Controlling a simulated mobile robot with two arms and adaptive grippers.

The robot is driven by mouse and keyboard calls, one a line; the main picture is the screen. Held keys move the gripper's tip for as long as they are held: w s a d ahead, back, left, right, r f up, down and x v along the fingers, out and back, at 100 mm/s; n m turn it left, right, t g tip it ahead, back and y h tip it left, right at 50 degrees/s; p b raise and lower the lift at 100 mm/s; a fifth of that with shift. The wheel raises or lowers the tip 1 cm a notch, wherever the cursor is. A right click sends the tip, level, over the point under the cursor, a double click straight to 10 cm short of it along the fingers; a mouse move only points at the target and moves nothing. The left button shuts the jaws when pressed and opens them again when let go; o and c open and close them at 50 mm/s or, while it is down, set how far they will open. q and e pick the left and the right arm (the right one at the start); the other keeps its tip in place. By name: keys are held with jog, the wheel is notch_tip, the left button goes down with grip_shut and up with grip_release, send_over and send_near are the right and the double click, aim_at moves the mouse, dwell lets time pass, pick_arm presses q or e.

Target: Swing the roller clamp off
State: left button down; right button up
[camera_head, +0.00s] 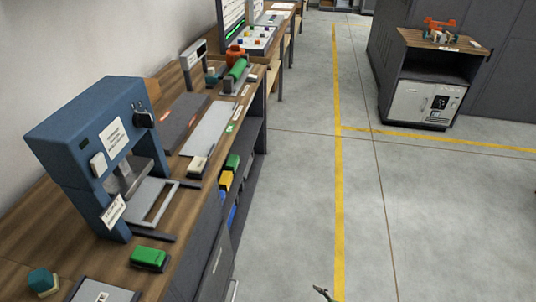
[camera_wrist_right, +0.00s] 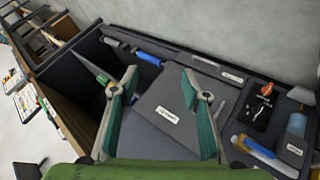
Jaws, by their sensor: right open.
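No part is clearly recognisable as the roller clamp. A green roller (camera_head: 237,70) lies in a grey holder on the far part of the bench, with an orange-red piece (camera_head: 234,53) just behind it; I cannot tell whether either belongs to the clamp. My right gripper (camera_wrist_right: 161,108) is open in the right wrist view, its teal-padded fingers apart with nothing held. A small dark tip at the bottom of the head view is too cropped to identify. My left gripper is not seen.
A blue press (camera_head: 95,140) stands on the wooden bench, with a pale frame (camera_head: 152,200) and a green block (camera_head: 150,257) near it. A grey cabinet (camera_head: 425,85) stands at the far right. The floor between, with yellow lines, is clear.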

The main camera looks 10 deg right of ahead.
jog(key=s+f+m+g+h, duration=0.1)
jog(key=s+f+m+g, duration=0.1)
jog(key=s, duration=1)
jog(key=s+d+f+m+g, duration=0.1)
jog(key=s+f+m+g, duration=0.2)
jog(key=s, duration=0.8)
jog(key=s+d+f+m+g+h, duration=0.1)
jog(key=s+f+m+g, duration=0.2)
jog(key=s, duration=0.9)
notch_tip(320, 180, down, 5)
jog(key=m, duration=0.2)
jog(key=shift+s+d+r+m+h, duration=0.2)
jog(key=shift+s+m+h, duration=0.1)
jog(key=shift+m, duration=0.1)
